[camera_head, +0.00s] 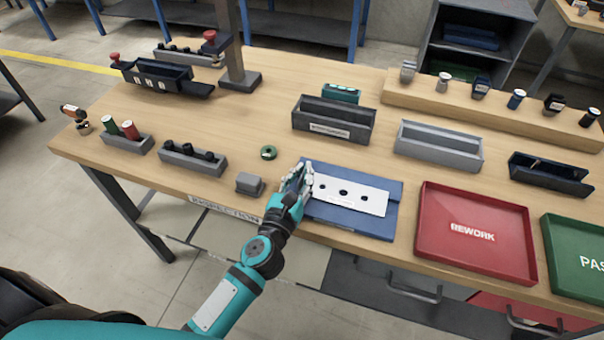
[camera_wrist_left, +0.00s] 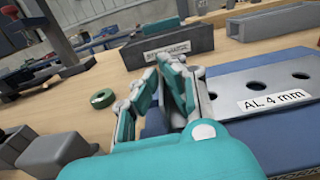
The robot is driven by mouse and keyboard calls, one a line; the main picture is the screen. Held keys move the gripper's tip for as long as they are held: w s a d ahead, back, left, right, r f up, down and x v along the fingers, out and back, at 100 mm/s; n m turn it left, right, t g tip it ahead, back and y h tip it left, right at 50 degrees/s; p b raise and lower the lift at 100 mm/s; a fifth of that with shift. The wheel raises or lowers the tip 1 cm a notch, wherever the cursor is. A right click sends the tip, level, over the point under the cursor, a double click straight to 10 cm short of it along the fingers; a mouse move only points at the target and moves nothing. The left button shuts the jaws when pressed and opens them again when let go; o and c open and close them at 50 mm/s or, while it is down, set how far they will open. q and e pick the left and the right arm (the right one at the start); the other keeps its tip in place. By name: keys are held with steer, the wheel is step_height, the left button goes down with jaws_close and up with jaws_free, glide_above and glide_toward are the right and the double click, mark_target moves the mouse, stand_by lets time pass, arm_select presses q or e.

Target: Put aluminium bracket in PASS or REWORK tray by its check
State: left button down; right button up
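The aluminium bracket (camera_head: 347,194) is a flat pale plate with a row of dark holes, lying on a blue mat (camera_head: 352,220). It also shows in the left wrist view (camera_wrist_left: 262,84), with a label reading "AL 4 mm". My left gripper (camera_head: 299,173) is at the bracket's left end, low over the mat. In the left wrist view its fingers (camera_wrist_left: 160,72) stand a little apart, with nothing seen between them. Whether a finger touches the bracket cannot be told. The red REWORK tray (camera_head: 478,266) and the green PASS tray (camera_head: 562,270) are to the right. My right gripper is out of view.
A dark labelled bin (camera_head: 316,136) and a grey bin (camera_head: 436,158) stand behind the mat. A green ring (camera_head: 268,153) and a small grey block (camera_head: 249,184) are left of my gripper. A raised shelf (camera_head: 420,108) holds several small parts. Both trays look empty.

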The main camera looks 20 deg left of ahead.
arm_select(q)
steer(key=shift+f, duration=0.15)
steer(key=c, duration=1.5)
jaws_free()
